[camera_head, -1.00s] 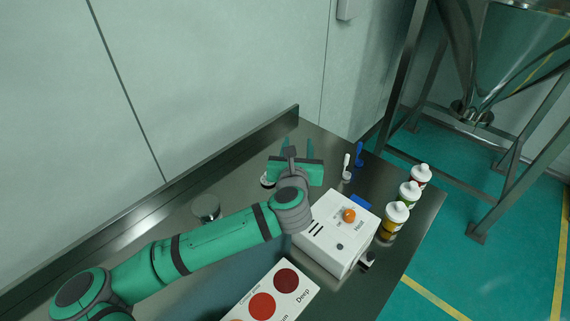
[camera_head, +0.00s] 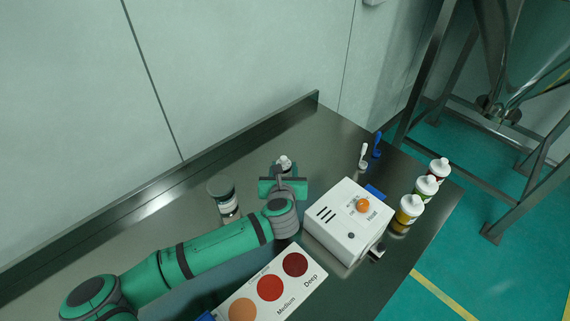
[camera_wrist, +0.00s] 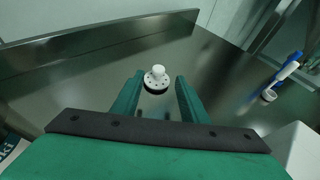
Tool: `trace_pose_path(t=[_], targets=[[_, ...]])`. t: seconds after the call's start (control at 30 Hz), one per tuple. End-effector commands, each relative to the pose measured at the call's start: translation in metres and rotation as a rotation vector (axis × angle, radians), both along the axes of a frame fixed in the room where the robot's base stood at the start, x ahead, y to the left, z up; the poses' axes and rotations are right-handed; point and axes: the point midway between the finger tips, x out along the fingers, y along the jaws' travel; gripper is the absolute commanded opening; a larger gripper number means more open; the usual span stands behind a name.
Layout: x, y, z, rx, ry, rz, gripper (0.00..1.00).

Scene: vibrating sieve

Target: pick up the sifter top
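A small white round piece with a knob and dark dots around its rim, which looks like the sifter top (camera_wrist: 157,79), sits on the metal table straight beyond my gripper. It also shows in the head view (camera_head: 284,162), just past the gripper. My gripper (camera_wrist: 160,92) is open, with its two green fingers spread left and right of the piece as seen from the wrist. Nothing is between the fingers' near parts. I cannot tell whether the fingertips reach alongside the piece. My gripper (camera_head: 283,186) partly hides the table below it in the head view.
A dark-lidded jar (camera_head: 223,195) stands left of my gripper. A white box with an orange knob (camera_head: 350,222) is close on the right. A raised ledge (camera_head: 200,150) runs behind.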

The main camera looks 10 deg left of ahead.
Motion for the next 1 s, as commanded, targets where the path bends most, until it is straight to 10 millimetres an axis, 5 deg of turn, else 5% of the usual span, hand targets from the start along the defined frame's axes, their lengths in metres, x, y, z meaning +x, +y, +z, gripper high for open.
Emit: trace_pose_path(t=[0.3, 0.6, 0.8, 1.0], targets=[[0.037, 0.011, -0.015, 0.001, 0.0, -0.001, 0.4], [0.042, 0.012, -0.016, 0.0, 0.0, -0.002, 0.4], [0.042, 0.012, -0.016, 0.0, -0.001, -0.002, 0.0], [0.042, 0.012, -0.016, 0.0, -0.001, -0.002, 0.0]])
